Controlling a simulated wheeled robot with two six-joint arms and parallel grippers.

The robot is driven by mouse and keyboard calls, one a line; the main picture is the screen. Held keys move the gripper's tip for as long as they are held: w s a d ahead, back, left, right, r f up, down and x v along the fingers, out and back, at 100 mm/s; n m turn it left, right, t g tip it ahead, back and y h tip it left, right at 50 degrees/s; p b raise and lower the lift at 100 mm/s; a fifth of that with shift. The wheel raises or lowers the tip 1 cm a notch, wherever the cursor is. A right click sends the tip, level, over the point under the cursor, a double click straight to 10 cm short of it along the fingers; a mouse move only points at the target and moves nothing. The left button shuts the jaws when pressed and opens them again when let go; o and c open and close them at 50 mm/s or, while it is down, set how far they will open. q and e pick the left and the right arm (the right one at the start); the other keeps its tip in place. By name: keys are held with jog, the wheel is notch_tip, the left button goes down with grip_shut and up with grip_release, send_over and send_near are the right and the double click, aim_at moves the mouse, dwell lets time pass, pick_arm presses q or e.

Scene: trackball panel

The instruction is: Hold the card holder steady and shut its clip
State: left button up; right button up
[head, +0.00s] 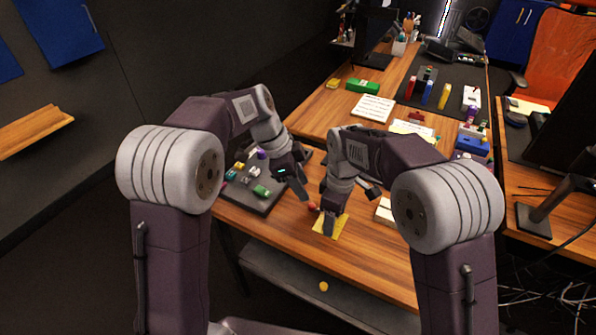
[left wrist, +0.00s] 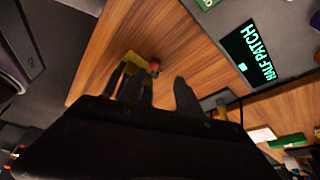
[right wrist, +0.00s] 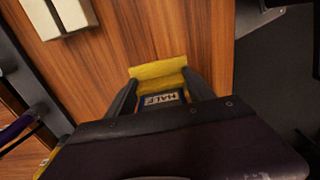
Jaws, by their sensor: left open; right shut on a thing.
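The yellow card holder (head: 341,227) is on the wooden table near its front edge. My right gripper (head: 329,222) is shut on the holder. A small red part (head: 312,206), perhaps the clip, shows beside the holder and also in the left wrist view (left wrist: 155,66). My left gripper (head: 301,190) is open and empty, just above and left of the red part. The clip's position is too small to tell.
A dark panel (head: 262,206) with several coloured pieces stands on the left; its display reads "HALF PATCH" (left wrist: 258,57) in the left wrist view. A white block (head: 384,211) lies right of the holder. Paper sheets (head: 371,107) and other desk items are farther back.

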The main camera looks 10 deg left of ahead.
aim_at(311, 204)
pick_arm(q)
jog(key=s+r, duration=0.3)
jog(key=r, duration=0.4)
jog(key=shift+t, duration=0.3)
jog(key=shift+a, duration=0.1)
jog(key=d+f+n, duration=0.1)
jog(key=f, duration=0.3)
jog(key=w+d+f, duration=0.1)
jog(key=f, duration=0.3)
jog(key=w+f+n, duration=0.1)
jog(key=f, duration=0.4)
jog(key=shift+w+d+n, duration=0.2)
jog(key=shift+d+n, duration=0.1)
jog(key=shift+d, duration=0.1)
jog(key=shift+c, duration=0.3)
